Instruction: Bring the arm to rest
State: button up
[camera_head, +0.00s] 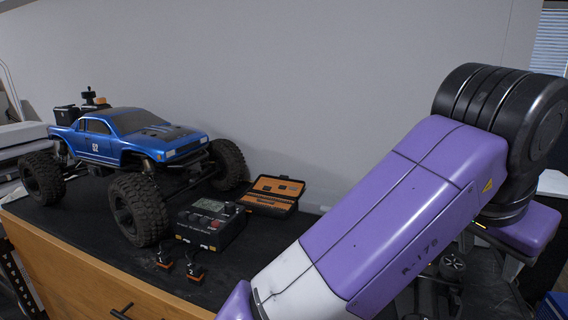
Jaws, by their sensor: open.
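My arm crosses the right half of the head view. A long purple and white link rises from the bottom middle to a dark ribbed elbow joint at the upper right. Another purple part of my arm shows below that joint at the right edge. My gripper cannot be made out in this view. A blue RC crawler (128,139) with large black tyres stands on the dark top of a wooden cabinet (95,287) at the left, apart from my arm.
A dark charger-like box (210,224) and an open orange-lined case (273,195) lie right of the crawler. Two small dark parts (180,266) sit near the front edge. Dark items (452,268) show partly behind my arm. A grey wall (330,70) stands behind.

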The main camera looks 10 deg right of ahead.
jog(key=w+d+r+t+h, duration=0.4)
jog(key=w+d+r+h, duration=0.1)
jog(key=r, duration=0.3)
jog(key=w+a+r+n+t+h, duration=0.4)
jog(key=r+n+t, duration=0.1)
jog(key=r+t, duration=0.25)
jog(key=s+a+f+n+t+y, duration=0.2)
jog(key=a+f+n+t+y, duration=0.8)
jog(key=a+f+n+y, duration=0.3)
jog(key=s+a+f+n+g+y, duration=0.1)
jog(key=s+a+f+n+y, duration=0.25)
jog(key=s+f, duration=0.4)
jog(key=s+f+m+g+h, duration=0.1)
jog(key=s+f+m+g, duration=0.5)
jog(key=s+f, duration=1.6)
jog(key=s+g, duration=0.2)
jog(key=s, duration=0.1)
jog(key=shift+d+m, duration=0.35)
jog(key=shift+d, duration=0.05)
